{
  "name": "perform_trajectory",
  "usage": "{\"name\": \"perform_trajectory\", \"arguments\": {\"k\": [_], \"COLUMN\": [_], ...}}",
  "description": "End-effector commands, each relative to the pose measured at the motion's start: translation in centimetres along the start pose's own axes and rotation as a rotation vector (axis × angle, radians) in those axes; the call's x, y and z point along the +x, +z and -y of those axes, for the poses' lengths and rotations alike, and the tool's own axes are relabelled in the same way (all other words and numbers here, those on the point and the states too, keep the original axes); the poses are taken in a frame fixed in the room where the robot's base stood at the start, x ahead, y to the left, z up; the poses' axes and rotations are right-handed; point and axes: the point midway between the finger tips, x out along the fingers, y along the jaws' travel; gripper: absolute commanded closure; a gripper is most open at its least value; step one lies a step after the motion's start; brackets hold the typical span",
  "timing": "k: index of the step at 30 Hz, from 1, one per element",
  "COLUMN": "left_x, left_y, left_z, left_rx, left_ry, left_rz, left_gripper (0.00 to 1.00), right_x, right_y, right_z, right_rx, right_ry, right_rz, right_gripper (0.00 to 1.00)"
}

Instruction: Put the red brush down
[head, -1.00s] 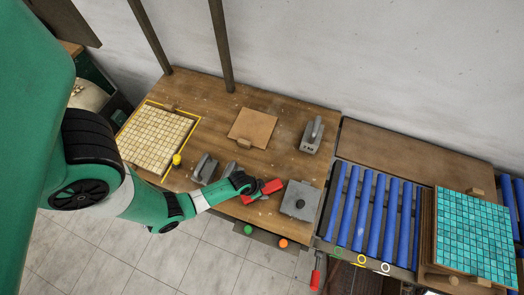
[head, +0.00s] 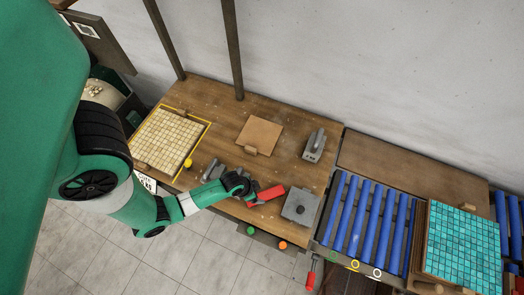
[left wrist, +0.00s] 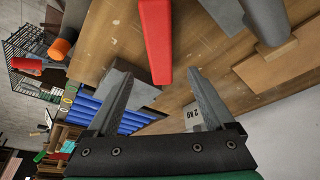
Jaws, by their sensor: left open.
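The red brush (head: 271,192) lies on the wooden bench near its front edge, left of a grey square block (head: 300,206). In the left wrist view the red brush (left wrist: 156,40) runs down from the top edge, and its near end shows between the two fingertips. My left gripper (head: 253,198) is open at the brush's left end. In the left wrist view my left gripper (left wrist: 158,76) has its fingers spread wide, with gaps seen on both sides of the brush. I cannot tell how far the fingertips are above it. My right gripper is not in view.
A yellow-framed cream mosaic sheet (head: 172,139) lies at the bench's left. A blue roller conveyor (head: 366,220) and a turquoise mosaic (head: 461,243) are at the right.

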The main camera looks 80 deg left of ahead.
Motion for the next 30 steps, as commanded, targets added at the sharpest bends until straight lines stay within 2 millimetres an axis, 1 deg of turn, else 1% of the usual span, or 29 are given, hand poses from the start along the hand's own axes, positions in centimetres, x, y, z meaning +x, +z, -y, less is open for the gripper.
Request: {"name": "perform_trajectory", "arguments": {"k": [1, 3, 16, 17, 19, 20, 22, 23, 24, 25, 26, 27, 29, 30], "left_x": [-1.2, -1.6, -1.5, -1.6, -1.8, -2.0, -3.1, -3.8, -5.2, -6.5, -8.1, -10.5, -14.8, -18.0], "left_y": [-0.1, 0.0, 0.0, -0.2, -1.9, -3.2, -7.9, -10.5, -14.3, -17.5, -20.7, -24.9, -30.6, -34.1], "left_z": [0.0, 0.0, 0.0, 0.0, 0.1, 0.2, 0.3, 0.3, 0.1, -0.1, -0.5, -1.0, -2.2, -3.1], "left_rx": [-0.001, -0.001, 0.001, 0.001, 0.007, 0.012, 0.029, 0.038, 0.051, 0.06, 0.07, 0.082, 0.098, 0.107], "left_ry": [0.0, 0.0, 0.0, 0.0, -0.004, -0.006, -0.014, -0.017, -0.02, -0.022, -0.022, -0.02, -0.012, -0.003], "left_rz": [0.001, 0.001, -0.001, -0.005, -0.036, -0.061, -0.149, -0.2, -0.277, -0.342, -0.411, -0.504, -0.647, -0.742], "left_gripper": [0.13, 0.13, 0.13, 0.13, 0.13, 0.13, 0.13, 0.13, 0.13, 0.13, 0.13, 0.13, 0.13, 0.13], "right_x": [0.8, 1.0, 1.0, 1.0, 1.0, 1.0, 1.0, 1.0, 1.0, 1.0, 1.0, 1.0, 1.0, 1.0], "right_y": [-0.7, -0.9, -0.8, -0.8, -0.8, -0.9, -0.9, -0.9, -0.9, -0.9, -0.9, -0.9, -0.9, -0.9], "right_z": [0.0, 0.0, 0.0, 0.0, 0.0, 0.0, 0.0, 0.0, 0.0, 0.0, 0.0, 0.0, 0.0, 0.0], "right_rx": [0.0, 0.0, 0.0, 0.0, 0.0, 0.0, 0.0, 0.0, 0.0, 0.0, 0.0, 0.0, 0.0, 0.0], "right_ry": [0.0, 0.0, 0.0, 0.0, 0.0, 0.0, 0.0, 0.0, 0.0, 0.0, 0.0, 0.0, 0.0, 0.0], "right_rz": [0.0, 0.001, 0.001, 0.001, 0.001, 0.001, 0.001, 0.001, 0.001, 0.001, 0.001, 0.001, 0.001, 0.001], "right_gripper": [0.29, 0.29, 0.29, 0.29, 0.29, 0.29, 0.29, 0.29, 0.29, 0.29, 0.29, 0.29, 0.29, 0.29]}}
